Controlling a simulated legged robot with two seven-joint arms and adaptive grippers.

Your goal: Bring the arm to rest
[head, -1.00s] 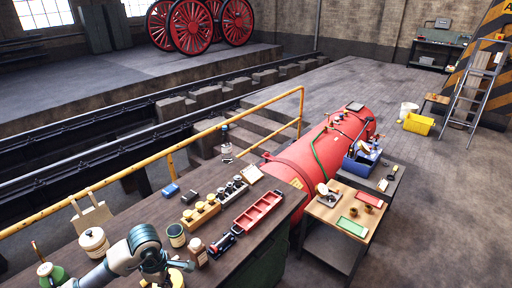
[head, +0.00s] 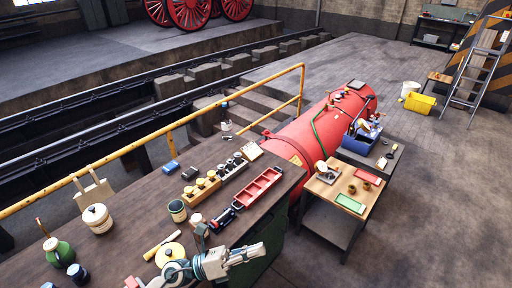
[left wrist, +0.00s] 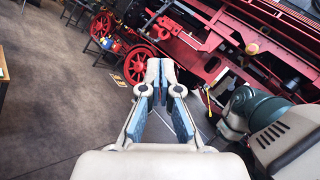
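My left arm comes in at the bottom of the head view, and its grey-white gripper (head: 254,252) is in front of the dark workbench (head: 130,262), near its front edge. My right gripper does not show in either view.
A red boiler (head: 318,130) and a small wooden-topped table (head: 325,207) stand to the right.

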